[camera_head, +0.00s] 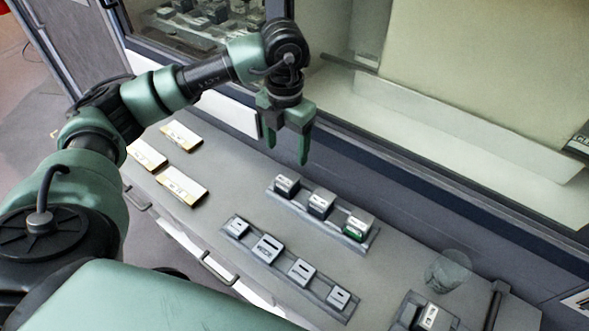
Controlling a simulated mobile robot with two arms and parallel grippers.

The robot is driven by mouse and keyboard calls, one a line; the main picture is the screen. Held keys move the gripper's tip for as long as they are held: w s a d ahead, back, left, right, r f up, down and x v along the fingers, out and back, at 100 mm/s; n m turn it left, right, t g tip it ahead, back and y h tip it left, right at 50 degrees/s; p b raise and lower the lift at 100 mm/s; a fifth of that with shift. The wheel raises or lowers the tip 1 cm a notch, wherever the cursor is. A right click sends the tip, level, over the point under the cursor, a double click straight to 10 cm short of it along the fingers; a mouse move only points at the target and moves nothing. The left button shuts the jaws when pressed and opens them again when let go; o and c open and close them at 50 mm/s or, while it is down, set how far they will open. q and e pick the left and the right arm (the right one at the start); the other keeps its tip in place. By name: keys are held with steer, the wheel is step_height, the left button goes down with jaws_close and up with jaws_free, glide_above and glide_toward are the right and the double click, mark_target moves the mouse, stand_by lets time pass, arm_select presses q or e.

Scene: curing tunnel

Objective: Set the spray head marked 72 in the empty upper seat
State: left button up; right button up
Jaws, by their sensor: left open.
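My left gripper (288,150) hangs with its fingers pointing down, open and empty, above the back edge of the counter, behind and left of the upper rack. Three small grey blocks with pale labels sit in the upper rack (329,229); the right one (357,224) shows green on its lower front. Several similar blocks, one of them a wider block (266,248), sit in the lower rack (319,291). The labels are too small to read, so I cannot tell which head is marked 72. I cannot make out an empty upper seat. My right gripper is not in view.
Several pale cards (182,185) lie at the counter's left. A clear glass (448,271) stands right of the racks, near a dark holder with a light block (428,316). A window frame and glazed chamber (470,130) rise behind the counter.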

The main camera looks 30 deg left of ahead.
mark_target(288, 177)
arm_select(q)
steer(key=shift+f+b, duration=0.5)
steer(key=shift+f, duration=0.25)
step_height(288, 177, down, 7)
steer(key=b, duration=0.4)
steer(key=shift+f+b, duration=0.1)
steer(key=shift+b, duration=0.2)
steer(key=shift+f+b, duration=0.55)
steer(key=shift+f, duration=0.15)
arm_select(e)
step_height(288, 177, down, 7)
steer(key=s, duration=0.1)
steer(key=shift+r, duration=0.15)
arm_select(q)
steer(key=shift+r, duration=0.1)
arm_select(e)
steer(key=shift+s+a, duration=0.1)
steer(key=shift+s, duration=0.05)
